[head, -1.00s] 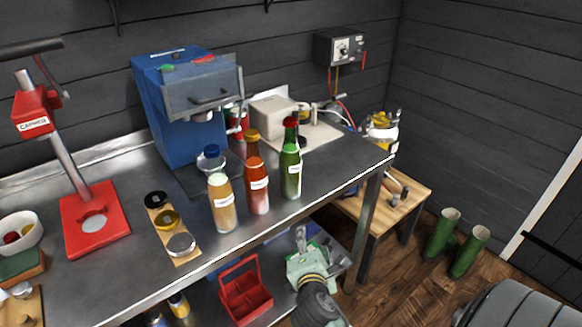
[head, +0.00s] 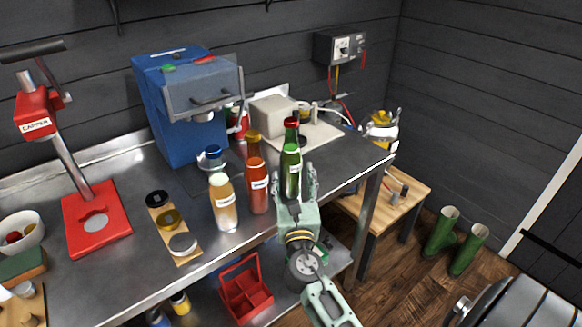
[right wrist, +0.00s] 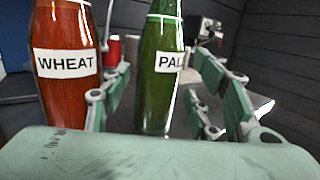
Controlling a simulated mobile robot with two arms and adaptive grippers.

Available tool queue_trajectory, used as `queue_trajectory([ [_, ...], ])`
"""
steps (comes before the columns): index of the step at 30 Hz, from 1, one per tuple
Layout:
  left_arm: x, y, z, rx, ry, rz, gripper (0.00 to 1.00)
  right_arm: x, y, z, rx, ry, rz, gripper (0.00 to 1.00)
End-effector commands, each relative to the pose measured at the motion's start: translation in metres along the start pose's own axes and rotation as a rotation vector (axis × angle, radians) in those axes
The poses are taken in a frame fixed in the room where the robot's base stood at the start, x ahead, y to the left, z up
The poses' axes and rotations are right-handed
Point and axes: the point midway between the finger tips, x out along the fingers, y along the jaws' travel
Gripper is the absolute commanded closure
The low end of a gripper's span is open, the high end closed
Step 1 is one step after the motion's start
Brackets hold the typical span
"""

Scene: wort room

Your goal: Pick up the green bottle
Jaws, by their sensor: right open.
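The green bottle (head: 291,172), with a red cap and a white label, stands upright near the right end of the metal bench. My right gripper (head: 296,180) is open at the bottle, one finger to each side of it. In the right wrist view the green bottle (right wrist: 160,70), its label reading "PAL" where visible, stands between the open fingers (right wrist: 165,95); a gap shows on the right, and contact cannot be told. My left gripper is not in view.
A red-orange bottle (head: 257,190) labelled "WHEAT" in the wrist view stands just left of the fingers. A pale amber bottle (head: 223,205) is further left. A blue machine (head: 175,110) stands behind. The bench right of the green bottle is clear.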

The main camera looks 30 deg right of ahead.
Motion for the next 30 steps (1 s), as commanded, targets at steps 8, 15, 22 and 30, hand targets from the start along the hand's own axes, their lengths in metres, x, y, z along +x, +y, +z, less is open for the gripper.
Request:
queue_trajectory([
  [8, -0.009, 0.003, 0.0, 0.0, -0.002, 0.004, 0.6, 0.041, 0.002, -0.001, 0.001, -0.001, -0.001, 0.45],
  [15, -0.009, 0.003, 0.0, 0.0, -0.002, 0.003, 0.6, 0.048, 0.002, -0.003, 0.004, 0.001, 0.0, 0.45],
  [22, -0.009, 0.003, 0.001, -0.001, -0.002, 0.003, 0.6, 0.048, 0.002, -0.003, 0.004, 0.001, 0.0, 0.56],
  [30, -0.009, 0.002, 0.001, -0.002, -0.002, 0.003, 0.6, 0.048, 0.002, -0.003, 0.003, 0.001, 0.0, 0.8],
])
